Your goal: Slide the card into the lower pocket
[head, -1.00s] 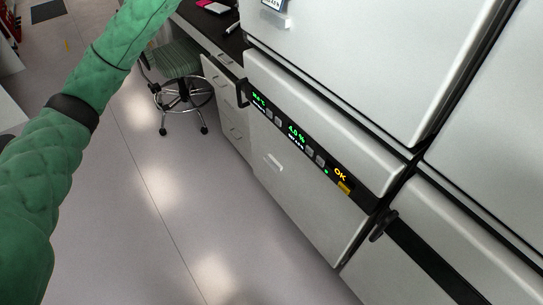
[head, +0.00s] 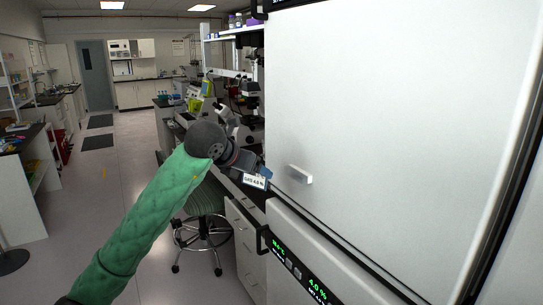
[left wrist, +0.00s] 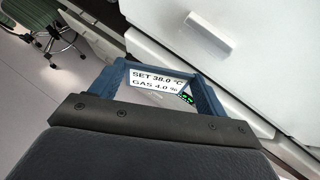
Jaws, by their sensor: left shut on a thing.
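My left gripper (head: 258,173) is shut on a small white card (head: 256,182) with dark print. In the left wrist view the card (left wrist: 158,82) reads SET 38.0 °C, GAS 4.0 % and sits between the blue fingers. A small white pocket (head: 299,174) sticks out from the large upper door (head: 400,120). The card is left of this pocket and apart from it. The pocket also shows at the top of the left wrist view (left wrist: 207,34). The lower pocket is not visible now. My right gripper is not in view.
Below the upper door is a lower unit with a black display strip (head: 305,278) and green digits. A bench with drawers (head: 245,240) and a wheeled stool (head: 203,236) stand behind my left arm. Microscopes (head: 250,100) stand on the bench. Open floor lies at the left.

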